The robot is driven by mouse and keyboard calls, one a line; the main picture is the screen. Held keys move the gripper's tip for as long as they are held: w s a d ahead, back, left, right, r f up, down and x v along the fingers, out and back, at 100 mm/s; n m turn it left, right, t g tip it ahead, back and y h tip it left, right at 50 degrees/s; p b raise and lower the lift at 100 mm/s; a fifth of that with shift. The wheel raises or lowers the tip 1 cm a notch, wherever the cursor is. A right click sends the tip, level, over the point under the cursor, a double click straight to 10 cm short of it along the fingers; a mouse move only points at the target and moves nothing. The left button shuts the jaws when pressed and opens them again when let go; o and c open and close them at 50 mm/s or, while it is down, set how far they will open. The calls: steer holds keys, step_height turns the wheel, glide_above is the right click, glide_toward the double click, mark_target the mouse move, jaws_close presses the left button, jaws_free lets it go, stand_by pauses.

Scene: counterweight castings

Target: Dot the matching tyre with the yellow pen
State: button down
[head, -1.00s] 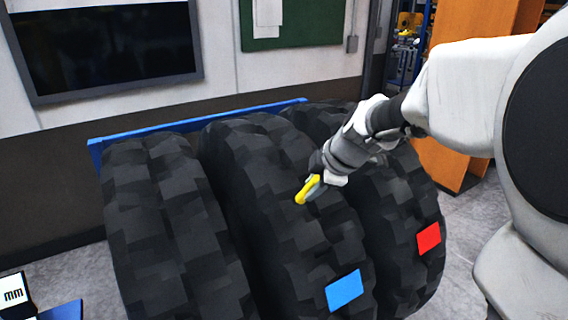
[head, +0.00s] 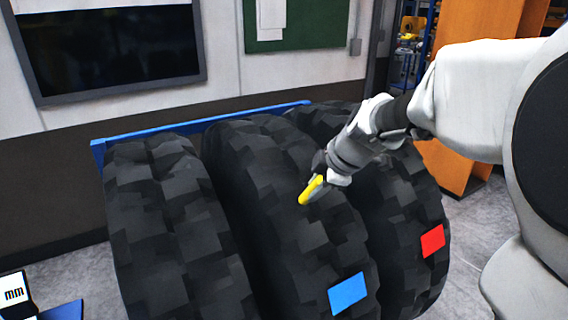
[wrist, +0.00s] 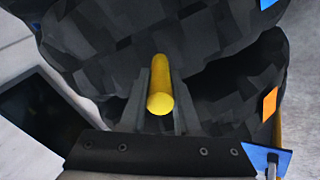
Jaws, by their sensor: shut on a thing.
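Three big black tyres stand in a row on a blue rack. The left tyre (head: 165,230) shows no coloured patch in view. The middle tyre (head: 270,200) has a blue patch (head: 348,293) low on its tread. The right tyre (head: 400,200) has a red patch (head: 433,241). My gripper (head: 322,182) is shut on the yellow pen (head: 311,190), over the middle tyre's upper tread. In the wrist view the pen (wrist: 160,85) lies between the fingers and points at black tread. I cannot tell whether its tip touches the rubber.
The blue rack bar (head: 200,124) runs behind the tyres. A dark screen (head: 105,50) and a green board (head: 295,22) hang on the wall. A card marked "mm" (head: 14,293) stands at the lower left. An orange cabinet (head: 480,30) stands behind my arm, with bare floor beside it.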

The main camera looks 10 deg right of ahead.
steer(key=shift+b+x, duration=0.8)
stand_by(0.4)
steer(key=shift+b, duration=0.45)
stand_by(0.7)
steer(key=shift+r, duration=0.1)
steer(key=shift+v, duration=2.95)
steer(key=shift+a, duration=0.1)
